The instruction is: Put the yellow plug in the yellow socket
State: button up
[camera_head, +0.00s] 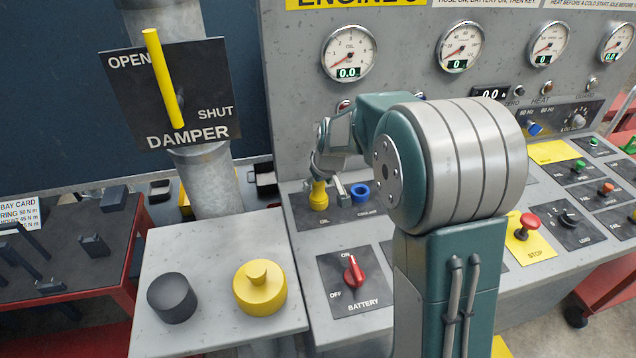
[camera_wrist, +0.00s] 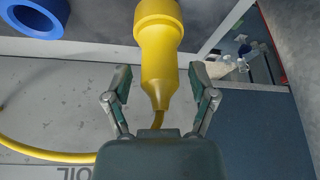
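The yellow plug (camera_wrist: 160,60) stands in the middle of the wrist view, its narrow tail towards my gripper, with a yellow cable coming out. Its far end meets a wider yellow collar (camera_wrist: 158,8), which appears to be the yellow socket; how deep the plug sits is cut off by the frame edge. In the head view the yellow socket and plug (camera_head: 319,197) show as one upright piece on the OIL panel, below my gripper (camera_head: 328,172). My gripper's fingers (camera_wrist: 160,80) are on both sides of the plug, with a visible gap each side.
A blue socket (camera_head: 361,192) is close to the right of the yellow one; its ring also shows in the wrist view (camera_wrist: 35,15). A red battery switch (camera_head: 353,272) is in front. A yellow cap (camera_head: 260,288) and a black cap (camera_head: 172,298) stand on the left ledge.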

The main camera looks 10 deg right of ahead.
dwell(0.3)
jog(key=v, duration=1.2)
jog(key=s+a+r+m+t+h, duration=0.1)
jog(key=s+r+m, duration=0.1)
jog(key=s, duration=2.5)
jog(key=shift+m, duration=0.5)
